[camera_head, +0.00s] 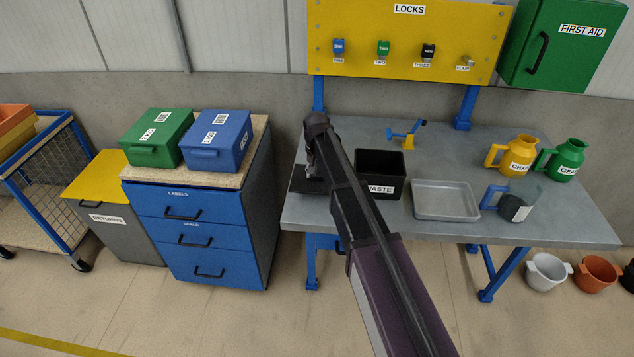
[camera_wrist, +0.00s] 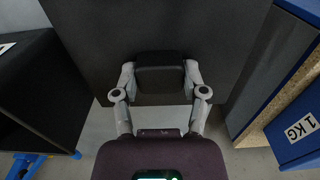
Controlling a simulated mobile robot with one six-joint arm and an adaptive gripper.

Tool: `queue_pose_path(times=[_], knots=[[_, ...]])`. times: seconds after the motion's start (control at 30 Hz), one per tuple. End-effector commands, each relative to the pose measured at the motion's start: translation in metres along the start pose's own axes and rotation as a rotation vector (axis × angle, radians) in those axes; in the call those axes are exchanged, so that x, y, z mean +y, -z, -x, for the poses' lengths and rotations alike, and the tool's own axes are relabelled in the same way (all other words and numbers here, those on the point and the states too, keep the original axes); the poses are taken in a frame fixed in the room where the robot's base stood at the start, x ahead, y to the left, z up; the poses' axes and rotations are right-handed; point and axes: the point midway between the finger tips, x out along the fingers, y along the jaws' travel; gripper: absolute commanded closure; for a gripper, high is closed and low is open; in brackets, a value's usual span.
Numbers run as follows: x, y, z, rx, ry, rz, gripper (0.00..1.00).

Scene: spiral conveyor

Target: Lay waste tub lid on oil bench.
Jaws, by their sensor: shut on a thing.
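My gripper (camera_head: 314,172) is at the left end of the grey oil bench (camera_head: 450,228). In the wrist view my gripper (camera_wrist: 160,84) is shut on the black handle of the dark, flat waste tub lid (camera_wrist: 100,35). In the head view the lid (camera_head: 299,183) shows as a dark plate left of the tub, partly hidden by my arm. I cannot tell whether it touches the bench top. The open black waste tub (camera_head: 381,163) stands upright on the bench, right of the lid; its dark side also shows at the left of the wrist view (camera_wrist: 42,105).
A grey tray (camera_head: 445,200) and a clear blue-handled jug (camera_head: 513,203) stand right of the tub. Yellow (camera_head: 516,155) and green (camera_head: 563,160) jugs stand behind. A blue-and-yellow tool (camera_head: 405,135) is at the back. The blue drawer cabinet (camera_head: 195,222) is close on the left.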

Motion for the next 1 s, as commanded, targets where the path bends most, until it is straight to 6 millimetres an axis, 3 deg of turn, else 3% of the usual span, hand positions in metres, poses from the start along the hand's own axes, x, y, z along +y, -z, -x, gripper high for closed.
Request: queue_pose_path(times=[0.4,1.0], knots=[[0.001,0.000,-0.033,0.000,0.000,-0.001,0.95],[0.002,0.001,-0.038,0.000,0.000,-0.002,0.95]])
